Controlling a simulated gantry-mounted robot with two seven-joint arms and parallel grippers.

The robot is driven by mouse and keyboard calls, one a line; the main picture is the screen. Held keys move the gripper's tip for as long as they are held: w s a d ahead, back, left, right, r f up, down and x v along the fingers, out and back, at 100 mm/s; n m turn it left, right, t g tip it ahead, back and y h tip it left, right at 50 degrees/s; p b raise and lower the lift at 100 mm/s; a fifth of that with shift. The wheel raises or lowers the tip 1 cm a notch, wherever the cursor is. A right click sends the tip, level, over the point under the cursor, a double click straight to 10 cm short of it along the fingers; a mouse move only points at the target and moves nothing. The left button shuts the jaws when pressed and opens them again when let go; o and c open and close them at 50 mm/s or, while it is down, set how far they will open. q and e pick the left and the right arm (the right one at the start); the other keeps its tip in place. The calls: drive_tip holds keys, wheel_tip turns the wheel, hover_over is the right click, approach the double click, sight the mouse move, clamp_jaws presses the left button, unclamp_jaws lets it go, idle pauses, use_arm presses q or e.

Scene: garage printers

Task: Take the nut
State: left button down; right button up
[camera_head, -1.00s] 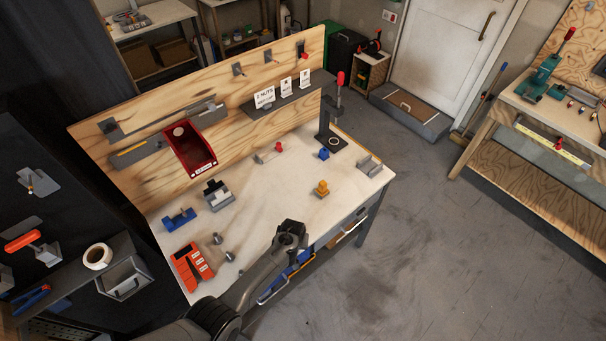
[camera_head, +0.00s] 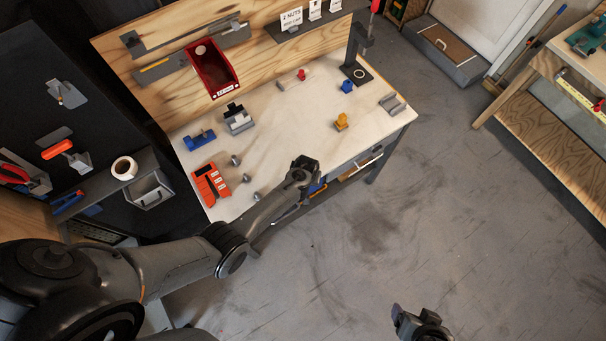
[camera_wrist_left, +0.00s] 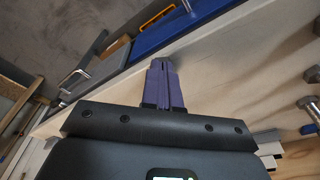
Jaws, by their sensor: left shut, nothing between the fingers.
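Small grey metal pieces (camera_head: 246,178) lie in a row on the workbench, right of an orange block. In the left wrist view they are at the right edge, where one (camera_wrist_left: 306,102) looks like a hex-headed bolt. I cannot tell which piece, if any, is the nut. My left gripper (camera_head: 309,163) is over the bench's front edge, right of these pieces and apart from them. Its purple fingers (camera_wrist_left: 163,68) are together and empty. My right gripper (camera_head: 397,311) is low over the floor at the bottom right; its jaw opening is unclear.
The workbench (camera_head: 300,120) carries an orange block (camera_head: 211,184), blue piece (camera_head: 199,140), grey block (camera_head: 238,119), yellow piece (camera_head: 341,121) and black stand (camera_head: 357,72). A red bin (camera_head: 213,72) hangs on the back panel beside a shelf with a "2 NUTS" sign (camera_head: 291,17). The bench's middle is mostly clear.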

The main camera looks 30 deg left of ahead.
use_arm(q)
drive_tip(key=c, duration=1.8)
unclamp_jaws()
drive_tip(key=s+d, duration=0.1)
drive_tip(key=s, duration=0.1)
drive_tip(key=s+d, duration=0.1)
drive_tip(key=s, duration=0.2)
drive_tip(key=s+d, duration=0.1)
drive_tip(key=s, duration=0.1)
drive_tip(key=shift+s, duration=0.25)
drive_tip(key=o, duration=0.5)
drive_tip(key=shift+s+d, duration=0.15)
drive_tip(key=shift+s, duration=0.2)
drive_tip(key=o, duration=0.5)
